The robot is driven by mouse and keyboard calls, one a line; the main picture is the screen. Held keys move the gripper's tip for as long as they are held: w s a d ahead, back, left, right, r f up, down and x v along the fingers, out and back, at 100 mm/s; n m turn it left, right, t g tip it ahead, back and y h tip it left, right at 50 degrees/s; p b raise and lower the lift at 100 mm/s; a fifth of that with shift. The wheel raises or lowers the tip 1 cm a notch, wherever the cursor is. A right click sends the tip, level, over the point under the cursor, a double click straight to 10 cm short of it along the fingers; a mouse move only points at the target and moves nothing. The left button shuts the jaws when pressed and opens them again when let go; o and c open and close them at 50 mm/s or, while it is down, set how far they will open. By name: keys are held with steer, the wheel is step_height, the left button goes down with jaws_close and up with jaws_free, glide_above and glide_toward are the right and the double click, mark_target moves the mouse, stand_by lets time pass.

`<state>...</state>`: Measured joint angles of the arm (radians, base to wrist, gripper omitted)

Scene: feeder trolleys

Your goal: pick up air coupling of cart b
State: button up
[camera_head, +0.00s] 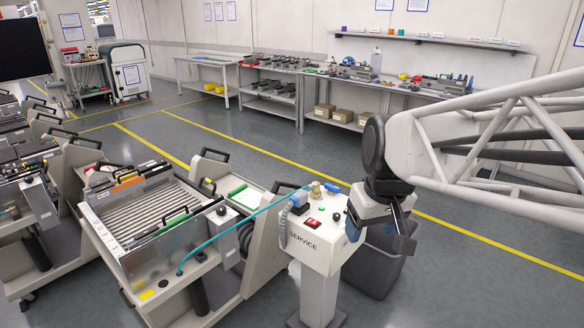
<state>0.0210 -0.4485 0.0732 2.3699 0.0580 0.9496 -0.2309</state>
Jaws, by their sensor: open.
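A teal air hose (236,221) runs from the front panel of the nearest feeder cart (128,275) up to the top of the white SERVICE post (318,258). At its post end are a brass-coloured fitting (316,190) and a small blue piece (332,187), which look like the air coupling. They are too small to tell how they join. No letter marking cart b is readable. My gripper (380,236) hangs open and empty, pointing down, to the right of the post and apart from the coupling.
The post also carries a blue-and-black handset (299,203) with a coiled cord and a red switch (312,222). A dark grey bin (377,268) stands below my gripper. More carts stand at left. Workbenches (345,88) line the back wall; the floor between is clear.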

steer(key=w+r+n+y, duration=0.1)
steer(key=w+n, duration=0.2)
steer(key=w, duration=1.4)
steer(key=n+g+y, duration=0.1)
steer(key=n+y, duration=0.2)
steer(key=n, duration=0.7)
glide_above(317, 183)
steer(key=s+d, duration=0.1)
steer(key=d, duration=0.2)
step_height(317, 183, down, 25)
steer(key=shift+w+a+f+n, duration=0.2)
steer(key=shift+w+f+n, duration=0.05)
steer(key=shift+n, duration=0.05)
steer(key=shift+x, duration=1.3)
steer(key=shift+f, duration=0.1)
steer(key=shift+x, duration=2.5)
